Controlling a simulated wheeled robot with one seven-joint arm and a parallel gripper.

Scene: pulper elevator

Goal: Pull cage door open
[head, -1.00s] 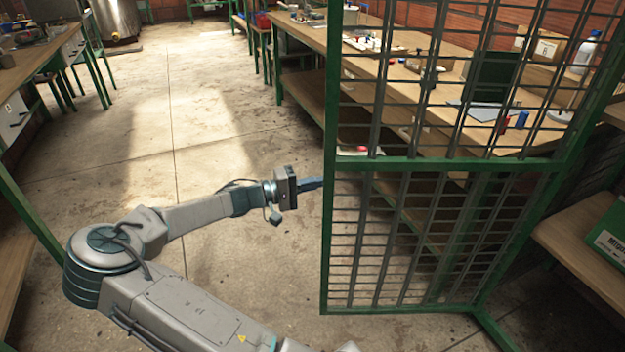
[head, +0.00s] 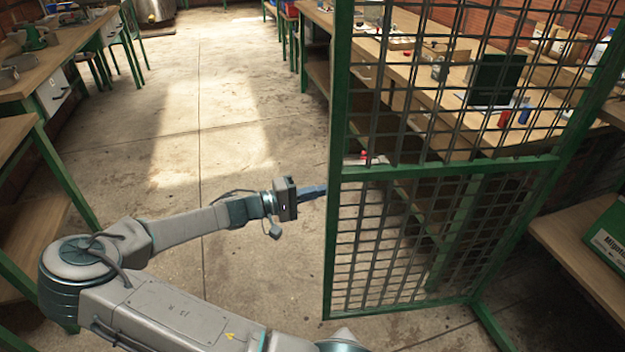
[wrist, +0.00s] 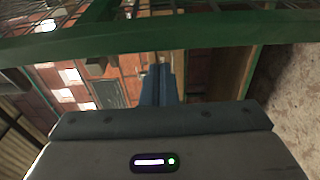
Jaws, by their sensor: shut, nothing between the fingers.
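The cage door (head: 335,240) is a green frame with dark metal mesh, standing at the right half of the head view. It stands swung out at an angle from the post at its right side. My gripper (head: 322,190) is shut and empty, with its blue fingers pointing right at the door's left upright, near the middle rail. The fingertips are at or very close to that upright; I cannot tell whether they touch. In the wrist view the closed fingers (wrist: 158,85) reach up toward a green bar (wrist: 200,30) of the door.
Behind the mesh a long wooden workbench (head: 415,75) holds bottles and boxes. A wooden shelf (head: 570,240) with a green box (head: 608,235) stands at right. The concrete floor (head: 215,110) between is clear.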

